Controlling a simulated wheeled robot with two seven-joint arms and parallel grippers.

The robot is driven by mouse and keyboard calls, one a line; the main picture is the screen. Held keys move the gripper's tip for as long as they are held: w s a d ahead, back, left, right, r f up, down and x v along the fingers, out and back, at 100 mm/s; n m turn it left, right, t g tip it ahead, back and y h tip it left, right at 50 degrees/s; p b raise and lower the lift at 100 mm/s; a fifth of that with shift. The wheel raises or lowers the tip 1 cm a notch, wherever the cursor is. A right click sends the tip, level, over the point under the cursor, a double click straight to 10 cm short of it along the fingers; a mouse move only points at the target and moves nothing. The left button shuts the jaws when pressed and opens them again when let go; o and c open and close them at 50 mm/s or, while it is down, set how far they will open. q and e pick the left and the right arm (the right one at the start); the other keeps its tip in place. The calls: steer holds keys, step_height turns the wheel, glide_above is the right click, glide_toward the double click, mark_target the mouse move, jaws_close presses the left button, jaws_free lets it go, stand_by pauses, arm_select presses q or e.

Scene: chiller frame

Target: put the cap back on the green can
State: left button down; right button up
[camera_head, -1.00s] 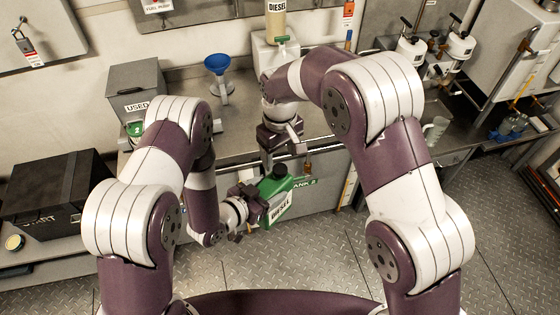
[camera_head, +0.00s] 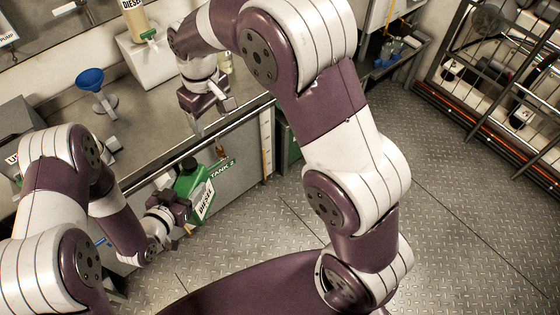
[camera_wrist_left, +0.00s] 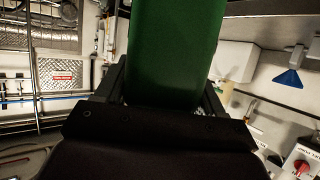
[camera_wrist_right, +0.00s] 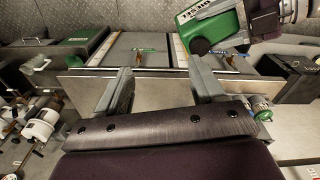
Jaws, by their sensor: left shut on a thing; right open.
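The green can (camera_head: 195,183) with a white DIESEL label is held tilted, in front of the bench's front panel. A black round part (camera_head: 188,163) sits at its top; I cannot tell whether it is the cap or a bare mouth. My left gripper (camera_head: 182,209) is shut on the can, which fills the upper middle of the left wrist view (camera_wrist_left: 175,50). The can and its black part also show at the upper right of the right wrist view (camera_wrist_right: 222,25). My right gripper (camera_head: 212,115) is open and empty above the bench's front edge, beyond the can. No separate cap is identifiable.
Open floor (camera_head: 260,215) is at the right.

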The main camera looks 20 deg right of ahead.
arm_select(q)
steer(key=shift+d+r, duration=0.1)
steer(key=shift+d, duration=0.15)
steer(key=shift+s+r, duration=0.1)
steer(key=shift+s, duration=0.1)
steer(key=shift+a, duration=0.15)
steer(key=shift+w, duration=0.2)
arm_select(e)
steer(key=s+d+f+m, duration=0.2)
steer(key=s+d, duration=0.4)
steer(key=s, duration=0.2)
steer(key=s+d+f+m, duration=0.2)
steer(key=s+d, duration=0.3)
steer(key=s, duration=0.4)
steer(key=shift+d+m+t, duration=0.4)
steer(key=shift+m, duration=0.3)
steer(key=shift+s, duration=0.1)
